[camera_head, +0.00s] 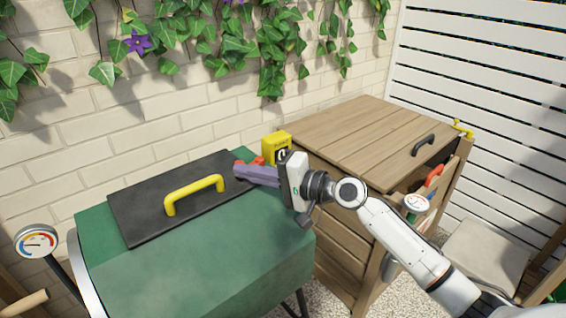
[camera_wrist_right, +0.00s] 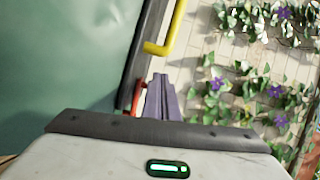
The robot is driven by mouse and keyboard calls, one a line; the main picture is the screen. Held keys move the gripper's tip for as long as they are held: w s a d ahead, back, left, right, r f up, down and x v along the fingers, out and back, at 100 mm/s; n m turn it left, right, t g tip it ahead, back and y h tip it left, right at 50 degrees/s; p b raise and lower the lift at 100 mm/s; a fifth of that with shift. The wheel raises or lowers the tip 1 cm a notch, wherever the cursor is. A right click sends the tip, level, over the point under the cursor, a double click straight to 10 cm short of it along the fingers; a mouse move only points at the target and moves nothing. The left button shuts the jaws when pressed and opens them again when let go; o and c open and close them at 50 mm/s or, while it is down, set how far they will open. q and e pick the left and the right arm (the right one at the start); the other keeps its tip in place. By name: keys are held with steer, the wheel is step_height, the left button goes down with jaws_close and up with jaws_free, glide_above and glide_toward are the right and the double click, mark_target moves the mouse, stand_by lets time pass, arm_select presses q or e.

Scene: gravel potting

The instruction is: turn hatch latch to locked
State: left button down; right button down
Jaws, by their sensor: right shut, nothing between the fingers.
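The black hatch (camera_head: 150,205) with its yellow handle (camera_head: 195,192) lies flat on top of the green drum (camera_head: 190,262). The red latch (camera_head: 257,161) is at the hatch's right end, partly hidden behind my right gripper (camera_head: 238,171). In the wrist view the red latch (camera_wrist_right: 137,96) shows just left of my right gripper's purple fingers (camera_wrist_right: 160,82). The fingers are together, with nothing between them, and point left over the hatch edge. I cannot tell whether they touch the latch, nor which way it is turned. My left gripper is not in view.
A yellow box (camera_head: 277,147) stands right behind the right gripper. A wooden cabinet (camera_head: 362,140) with a black handle is on the right. A round gauge (camera_head: 37,241) stands at the left. A brick wall with ivy (camera_head: 245,40) is behind the drum.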

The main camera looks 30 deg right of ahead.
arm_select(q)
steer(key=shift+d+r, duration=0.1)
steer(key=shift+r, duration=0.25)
arm_select(e)
steer(key=shift+x, duration=0.95)
steer(key=shift+a+r, duration=0.1)
steer(key=shift+a, duration=0.05)
